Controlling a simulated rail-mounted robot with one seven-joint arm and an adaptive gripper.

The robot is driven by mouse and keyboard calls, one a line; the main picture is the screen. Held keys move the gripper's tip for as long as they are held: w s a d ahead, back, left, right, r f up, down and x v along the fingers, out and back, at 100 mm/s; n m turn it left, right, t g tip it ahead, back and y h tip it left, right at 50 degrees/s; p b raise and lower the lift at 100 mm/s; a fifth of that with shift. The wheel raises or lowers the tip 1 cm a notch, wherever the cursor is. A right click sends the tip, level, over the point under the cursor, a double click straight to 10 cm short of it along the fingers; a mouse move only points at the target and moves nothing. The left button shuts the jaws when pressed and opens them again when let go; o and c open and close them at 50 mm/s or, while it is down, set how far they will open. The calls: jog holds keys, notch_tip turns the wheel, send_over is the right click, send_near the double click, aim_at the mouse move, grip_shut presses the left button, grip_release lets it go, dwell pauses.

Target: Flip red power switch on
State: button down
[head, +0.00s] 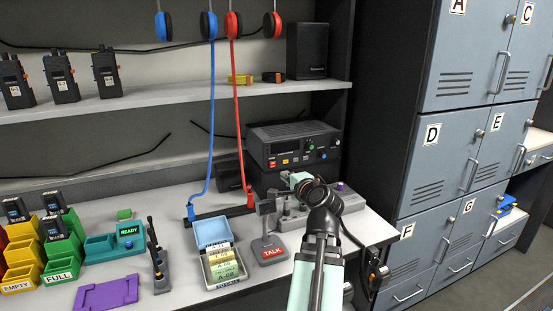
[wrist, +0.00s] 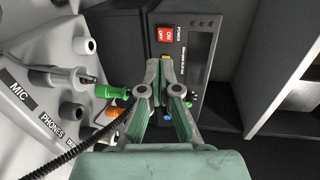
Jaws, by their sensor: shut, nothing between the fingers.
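The red power switch (wrist: 165,34) is on the front panel of the black radio unit (head: 295,143), under the word POWER and marked ON and OFF. It also shows small at the panel's lower left in the head view (head: 272,163). I cannot tell which side is pressed in. My gripper (wrist: 161,68) is shut and empty. In the wrist view its fingertips are just below the switch, over the panel; I cannot tell whether they touch it. In the head view my gripper (head: 287,176) is in front of the radio, partly hidden by my wrist.
A console with MIC and PHONES sockets (wrist: 40,105) and a green plug (wrist: 112,92) is close beside my fingers. A coiled black cord (wrist: 75,150) runs nearby. A TALK stand (head: 270,250) and a card tray (head: 222,265) are on the bench. Lockers (head: 460,130) stand right.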

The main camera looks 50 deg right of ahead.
aim_at(273, 163)
jog(key=shift+r+p+x, duration=0.2)
jog(key=shift+p+x, duration=1.25)
jog(key=shift+p, duration=1.25)
jog(key=shift+r+p+x, duration=0.2)
jog(key=shift+p+x, duration=1.25)
jog(key=shift+p, duration=1.2)
jog(key=shift+r+p+x, duration=0.2)
jog(key=shift+p+x, duration=1.2)
jog(key=shift+p, duration=1.3)
jog(key=shift+d, duration=0.15)
